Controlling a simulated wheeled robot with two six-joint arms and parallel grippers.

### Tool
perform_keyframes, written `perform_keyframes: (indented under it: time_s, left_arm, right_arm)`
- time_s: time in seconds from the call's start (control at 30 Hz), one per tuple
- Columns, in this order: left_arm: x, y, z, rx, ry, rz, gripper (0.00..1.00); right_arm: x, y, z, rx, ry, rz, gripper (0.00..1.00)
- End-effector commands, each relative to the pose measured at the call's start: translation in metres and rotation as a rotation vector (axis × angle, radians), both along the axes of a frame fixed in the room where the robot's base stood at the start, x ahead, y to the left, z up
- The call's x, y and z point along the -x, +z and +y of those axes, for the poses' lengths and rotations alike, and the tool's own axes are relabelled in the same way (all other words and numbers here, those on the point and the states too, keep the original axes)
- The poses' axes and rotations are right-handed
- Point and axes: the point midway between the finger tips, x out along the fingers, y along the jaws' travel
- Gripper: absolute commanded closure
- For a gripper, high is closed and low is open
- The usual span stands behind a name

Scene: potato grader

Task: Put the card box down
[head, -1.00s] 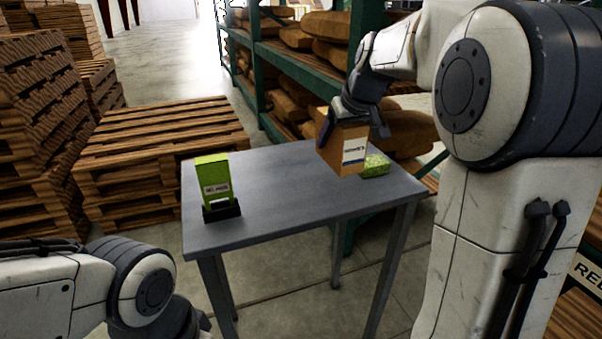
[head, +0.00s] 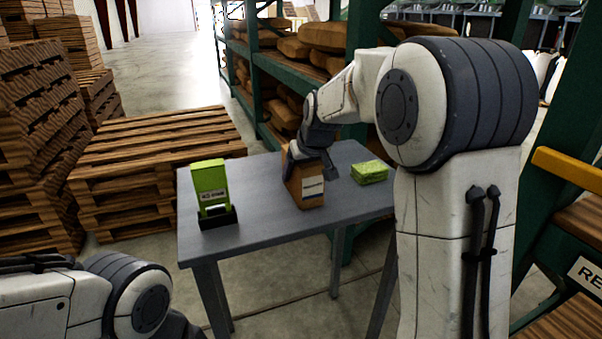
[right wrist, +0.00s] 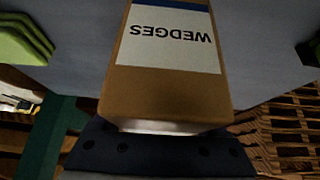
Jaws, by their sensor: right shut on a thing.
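The brown card box (head: 308,194) with a white label is at the middle of the grey table (head: 255,222), upright or nearly so. I cannot tell whether its base touches the tabletop. My right gripper (head: 311,164) is shut on its upper part from above. In the right wrist view the card box (right wrist: 165,92) fills the middle, and its label reads WEDGES upside down. My left arm shows at the lower left of the head view, but its gripper is out of sight.
A green sign in a black stand (head: 210,192) is on the table's left side. A green stack (head: 369,172) lies right of the box, apart from it. Wooden pallets (head: 150,165) stand left, and a green rack with sacks (head: 290,50) behind. The table's front area is clear.

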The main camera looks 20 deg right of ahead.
Motion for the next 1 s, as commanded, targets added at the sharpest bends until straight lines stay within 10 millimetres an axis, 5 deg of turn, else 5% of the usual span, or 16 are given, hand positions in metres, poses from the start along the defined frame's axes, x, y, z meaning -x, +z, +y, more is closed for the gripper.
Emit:
perform_keyframes:
  time_s: [0.17, 0.2, 0.27, 0.63, 1.0]
  left_arm:
    - [0.000, -0.002, 0.000, 0.000, 0.000, 0.000, 0.50]
    - [0.000, -0.003, 0.000, 0.000, 0.000, 0.000, 0.50]
    - [0.000, -0.002, 0.000, 0.000, 0.000, 0.000, 0.50]
    - [0.000, 0.002, 0.000, 0.000, 0.000, 0.000, 0.50]
    - [0.000, 0.013, 0.000, 0.000, 0.000, 0.000, 0.50]
  right_arm:
    - [0.000, -0.003, 0.000, 0.000, 0.000, -0.001, 0.98]
    - [0.000, -0.004, 0.000, 0.000, 0.000, 0.001, 0.21]
    - [0.000, -0.003, 0.000, 0.000, 0.000, 0.001, 0.00]
    - [0.002, 0.006, 0.000, 0.000, 0.001, -0.002, 0.00]
    - [0.042, 0.070, -0.001, 0.001, 0.000, -0.004, 0.00]
